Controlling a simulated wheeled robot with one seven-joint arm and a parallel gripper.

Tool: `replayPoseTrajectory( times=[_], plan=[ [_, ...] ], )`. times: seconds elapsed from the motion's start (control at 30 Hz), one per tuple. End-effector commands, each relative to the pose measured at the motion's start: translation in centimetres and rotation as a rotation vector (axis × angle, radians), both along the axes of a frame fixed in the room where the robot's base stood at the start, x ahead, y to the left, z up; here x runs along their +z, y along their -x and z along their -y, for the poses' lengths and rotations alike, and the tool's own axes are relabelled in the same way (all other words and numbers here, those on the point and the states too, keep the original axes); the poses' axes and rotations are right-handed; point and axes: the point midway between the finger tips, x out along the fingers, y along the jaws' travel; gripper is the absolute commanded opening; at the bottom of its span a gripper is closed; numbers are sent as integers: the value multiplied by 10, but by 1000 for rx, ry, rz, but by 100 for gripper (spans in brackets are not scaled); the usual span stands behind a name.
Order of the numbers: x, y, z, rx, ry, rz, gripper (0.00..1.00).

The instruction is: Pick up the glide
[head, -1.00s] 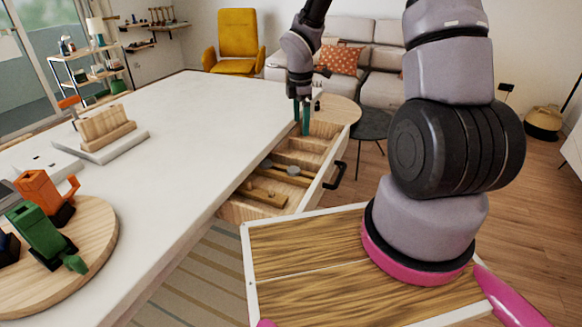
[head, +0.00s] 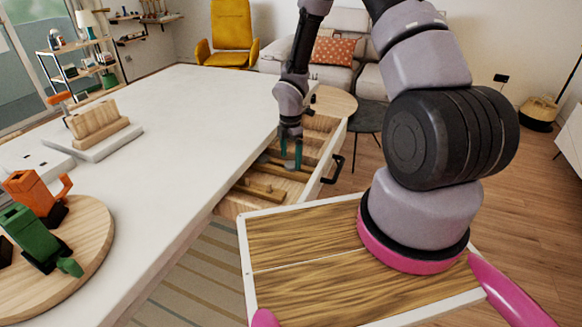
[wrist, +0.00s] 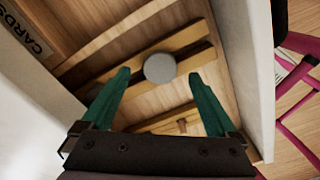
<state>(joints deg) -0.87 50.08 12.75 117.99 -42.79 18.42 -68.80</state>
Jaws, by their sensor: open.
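A round grey disc, which I take to be the glide (wrist: 159,67), lies on a wooden rack inside the open drawer (head: 318,180). In the wrist view it shows whole, between and just beyond the tips of my green fingers. My gripper (wrist: 158,82) is open, with one finger on each side of the disc's line and nothing held. In the head view my gripper (head: 291,162) points down into the drawer, and its fingers cover much of the disc area. Whether the fingertips are level with the disc cannot be told.
The drawer has wooden dividers, a black handle (head: 332,170) and a partition marked CARDS (wrist: 27,30). A small wooden peg (wrist: 182,126) stands on a nearer rack. The white tabletop (head: 190,110) is beside the drawer, with a round board (head: 95,225) bearing green and orange items.

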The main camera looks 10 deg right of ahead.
Motion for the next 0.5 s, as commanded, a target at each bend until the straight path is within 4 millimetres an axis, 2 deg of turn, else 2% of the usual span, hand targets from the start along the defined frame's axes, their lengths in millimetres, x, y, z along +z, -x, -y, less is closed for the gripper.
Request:
replayPoseTrajectory(
  times=[0.13,0.4,0.43,0.5],
  plan=[
    [-18,0,0,0,0,-1,94],
    [-22,0,0,-1,0,1,94],
    [-22,0,0,-1,0,1,90],
    [-22,0,0,-1,0,1,63]
  ],
)
